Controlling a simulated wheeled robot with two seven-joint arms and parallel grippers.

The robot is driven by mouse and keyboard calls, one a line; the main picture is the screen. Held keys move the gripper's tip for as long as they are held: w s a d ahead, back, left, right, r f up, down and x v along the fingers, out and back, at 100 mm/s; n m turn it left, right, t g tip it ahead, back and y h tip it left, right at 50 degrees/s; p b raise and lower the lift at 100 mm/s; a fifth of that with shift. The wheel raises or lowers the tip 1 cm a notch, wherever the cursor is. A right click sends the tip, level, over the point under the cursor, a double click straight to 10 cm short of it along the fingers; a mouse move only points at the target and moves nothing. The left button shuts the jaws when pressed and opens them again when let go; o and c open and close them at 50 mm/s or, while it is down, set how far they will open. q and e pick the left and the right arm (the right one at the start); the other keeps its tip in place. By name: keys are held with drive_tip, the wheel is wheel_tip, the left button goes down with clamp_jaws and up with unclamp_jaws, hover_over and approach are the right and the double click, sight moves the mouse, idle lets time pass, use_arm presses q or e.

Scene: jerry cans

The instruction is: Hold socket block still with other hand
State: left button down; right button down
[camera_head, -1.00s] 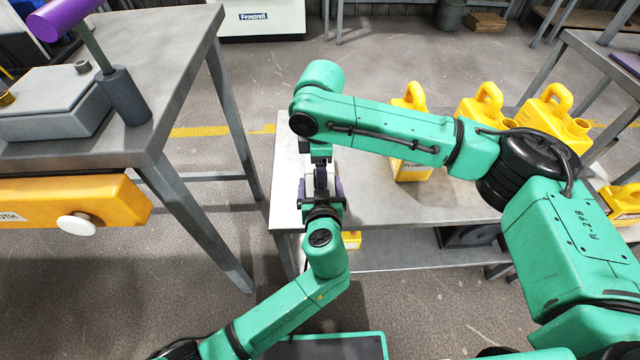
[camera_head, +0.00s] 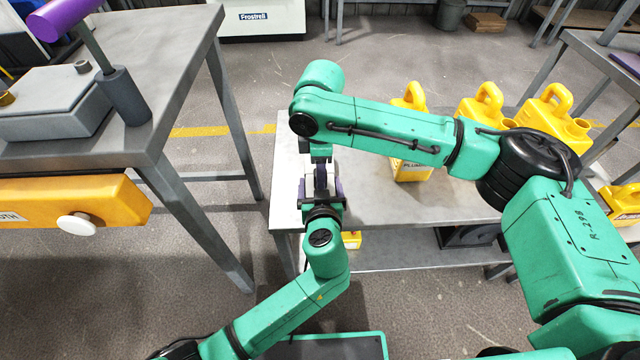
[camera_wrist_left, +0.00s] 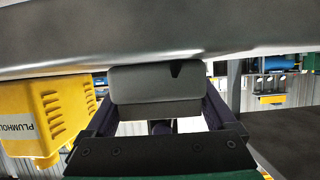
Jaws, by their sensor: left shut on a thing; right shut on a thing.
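The pale grey socket block (camera_head: 321,180) stands near the left end of the metal bench. It shows in the left wrist view as a grey block (camera_wrist_left: 155,88) with a dark notch, between two purple fingers. My left gripper (camera_head: 321,190) reaches it from the near side and is shut on it. My right gripper (camera_head: 320,160) points down from above, just beyond the block and close to it. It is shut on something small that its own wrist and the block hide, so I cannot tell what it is.
Yellow jerry cans stand on the bench (camera_head: 390,205): one beside my right forearm (camera_head: 412,172), others behind it (camera_head: 485,108). A yellow can (camera_wrist_left: 55,110) also shows in the left wrist view. A grey table (camera_head: 190,70) with an orange drawer stands at left.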

use_arm(q)
drive_tip(key=shift+f, duration=0.1)
use_arm(e)
drive_tip(key=shift+r, duration=0.1)
drive_tip(key=shift+r, duration=0.3)
drive_tip(key=shift+r, duration=0.3)
drive_tip(key=shift+r, duration=2)
drive_tip(key=shift+s, duration=0.1)
use_arm(q)
unclamp_jaws()
use_arm(e)
drive_tip(key=s+r, duration=0.4)
drive_tip(key=s, duration=0.3)
drive_tip(key=shift+s, duration=0.4)
